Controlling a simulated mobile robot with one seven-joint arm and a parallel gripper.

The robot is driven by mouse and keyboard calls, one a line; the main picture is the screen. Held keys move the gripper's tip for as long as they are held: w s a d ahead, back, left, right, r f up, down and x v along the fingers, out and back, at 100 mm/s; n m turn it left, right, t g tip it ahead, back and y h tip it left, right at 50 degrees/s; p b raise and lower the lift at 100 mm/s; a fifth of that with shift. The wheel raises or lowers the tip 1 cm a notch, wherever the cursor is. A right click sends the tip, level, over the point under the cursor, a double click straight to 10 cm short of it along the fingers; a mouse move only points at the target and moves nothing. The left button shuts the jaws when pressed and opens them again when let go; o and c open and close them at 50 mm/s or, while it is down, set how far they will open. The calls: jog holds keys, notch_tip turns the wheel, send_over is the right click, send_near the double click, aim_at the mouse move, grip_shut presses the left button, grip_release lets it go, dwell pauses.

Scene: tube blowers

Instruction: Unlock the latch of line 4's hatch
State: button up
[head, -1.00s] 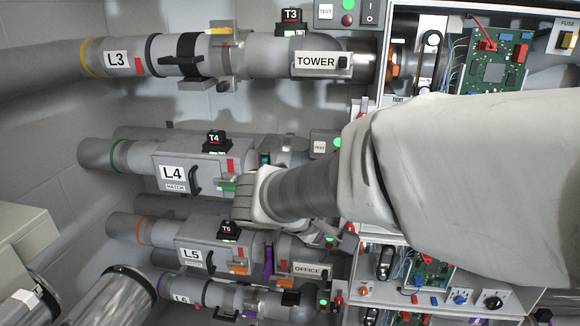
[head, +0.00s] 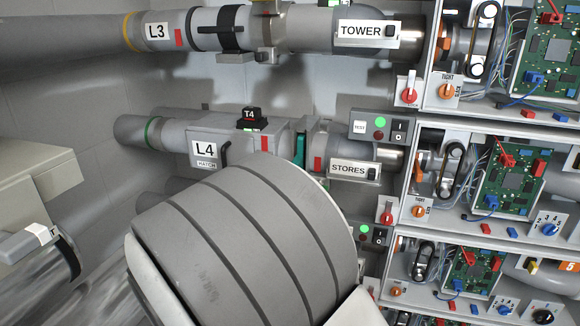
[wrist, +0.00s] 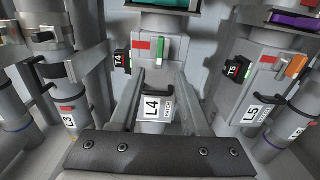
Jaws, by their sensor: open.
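Line 4's hatch, a grey box labelled L4, shows in the head view (head: 205,137) left of centre and in the wrist view (wrist: 150,75) at the middle. A green latch lever (wrist: 159,50) stands on the hatch beside a red tab (wrist: 143,46), beyond the black hatch handle (wrist: 158,91). My gripper (wrist: 160,82) is open and empty. Its two fingers point toward the hatch, one on each side of the L4 label in the picture. Whether they touch it I cannot tell.
Line L3 (wrist: 68,115) with its pipe lies left in the wrist view, and line L5 (wrist: 250,108) with an orange lever (wrist: 296,66) lies right. The black T4 box (wrist: 122,62) is close left of the hatch. Circuit-board cabinets (head: 480,170) stand right in the head view.

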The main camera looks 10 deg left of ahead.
jog(key=w, duration=1.1)
jog(key=shift+w+d+b, duration=0.4)
jog(key=shift+d+b, duration=0.05)
jog(key=shift+c, duration=0.3)
grip_shut()
